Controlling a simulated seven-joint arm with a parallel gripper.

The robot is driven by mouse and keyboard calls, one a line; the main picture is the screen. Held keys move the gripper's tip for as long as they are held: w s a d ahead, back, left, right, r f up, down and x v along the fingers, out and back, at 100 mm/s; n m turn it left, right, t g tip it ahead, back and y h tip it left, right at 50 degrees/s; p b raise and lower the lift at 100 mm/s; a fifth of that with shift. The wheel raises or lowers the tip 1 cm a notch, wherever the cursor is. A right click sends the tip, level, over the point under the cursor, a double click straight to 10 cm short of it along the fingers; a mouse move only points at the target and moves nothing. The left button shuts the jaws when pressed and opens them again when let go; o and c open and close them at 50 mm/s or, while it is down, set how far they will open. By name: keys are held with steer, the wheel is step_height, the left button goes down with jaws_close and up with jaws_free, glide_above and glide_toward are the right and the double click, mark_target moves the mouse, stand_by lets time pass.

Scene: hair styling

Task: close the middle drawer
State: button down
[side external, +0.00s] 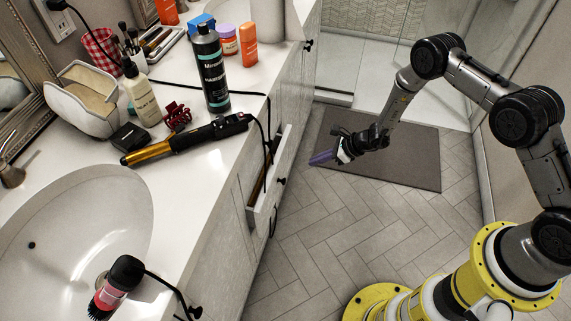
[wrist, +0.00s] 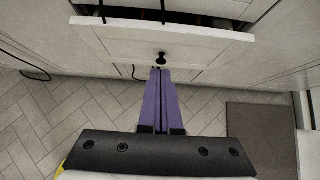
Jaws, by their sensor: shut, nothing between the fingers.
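A white vanity drawer (side external: 266,202) stands partly open, its front sticking out from the cabinet, with a dark knob (side external: 281,181). In the wrist view the drawer front (wrist: 120,42) crosses the top, and a dark gap shows behind its rim. A black knob (wrist: 161,57) shows just beyond my fingertips. My gripper (side external: 322,158) has purple fingers and is shut and empty. In the side view it is over the floor to the right of the drawer front, apart from it. In the wrist view my fingers (wrist: 160,75) point toward the drawer front; contact cannot be told.
The counter (side external: 215,185) holds a curling iron (side external: 185,140), a black bottle (side external: 211,70), a pump bottle (side external: 140,95) and a brush by the sink (side external: 75,215). A black cord hangs over the counter edge near the drawer. The floor (side external: 325,225) before the cabinet is clear, with a grey mat (side external: 410,160).

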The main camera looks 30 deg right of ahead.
mark_target(274, 165)
steer(key=x, duration=0.3)
steer(key=r+x, duration=0.1)
steer(key=x, duration=0.3)
steer(key=w+a+x, duration=0.1)
steer(key=x, duration=0.3)
steer(key=shift+r, duration=0.25)
steer(key=shift+w+a, duration=0.35)
steer(key=shift+w, duration=0.05)
steer(key=shift+w+a, duration=0.9)
